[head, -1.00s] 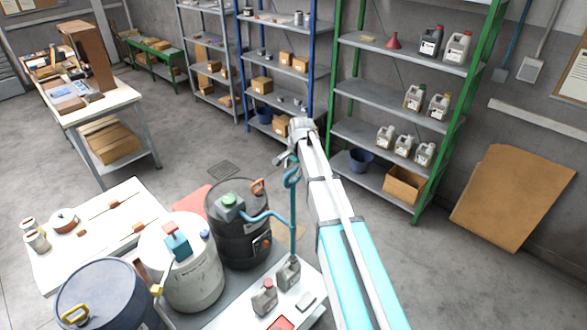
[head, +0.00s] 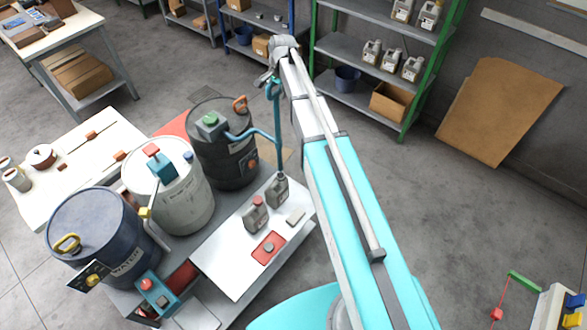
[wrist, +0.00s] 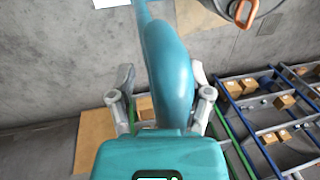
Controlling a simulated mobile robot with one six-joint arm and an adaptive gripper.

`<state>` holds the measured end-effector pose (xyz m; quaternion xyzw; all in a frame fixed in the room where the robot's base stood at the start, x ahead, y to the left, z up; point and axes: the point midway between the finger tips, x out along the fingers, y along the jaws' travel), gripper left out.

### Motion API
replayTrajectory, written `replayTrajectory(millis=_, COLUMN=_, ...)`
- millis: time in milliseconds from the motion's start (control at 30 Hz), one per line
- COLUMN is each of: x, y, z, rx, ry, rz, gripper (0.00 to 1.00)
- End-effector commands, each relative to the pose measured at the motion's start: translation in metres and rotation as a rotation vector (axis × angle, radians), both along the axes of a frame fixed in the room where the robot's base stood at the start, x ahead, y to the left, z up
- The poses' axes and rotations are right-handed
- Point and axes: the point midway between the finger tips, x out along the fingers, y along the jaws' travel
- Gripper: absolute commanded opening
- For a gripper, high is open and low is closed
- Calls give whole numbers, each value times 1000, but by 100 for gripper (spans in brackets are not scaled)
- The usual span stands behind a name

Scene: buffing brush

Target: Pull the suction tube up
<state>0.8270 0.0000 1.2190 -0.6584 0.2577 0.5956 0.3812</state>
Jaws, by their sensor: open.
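The teal suction tube (head: 278,125) stands upright in the head view, with a hooked top. My gripper (head: 268,80) is at the tube's top. In the wrist view my gripper (wrist: 163,85) is open, one finger on each side of a thick teal part of the tube (wrist: 168,62). Whether the fingers touch it is unclear.
A white drum (head: 180,200) and a blue drum (head: 95,235) stand left of the black drum. A green shelf (head: 425,95) stands behind.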

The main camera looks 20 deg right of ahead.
Motion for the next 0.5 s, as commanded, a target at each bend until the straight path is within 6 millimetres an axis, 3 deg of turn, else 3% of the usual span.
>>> replayTrajectory(millis=500, x=0, y=0, z=-48, rx=-1, ry=1, rz=0, gripper=65)
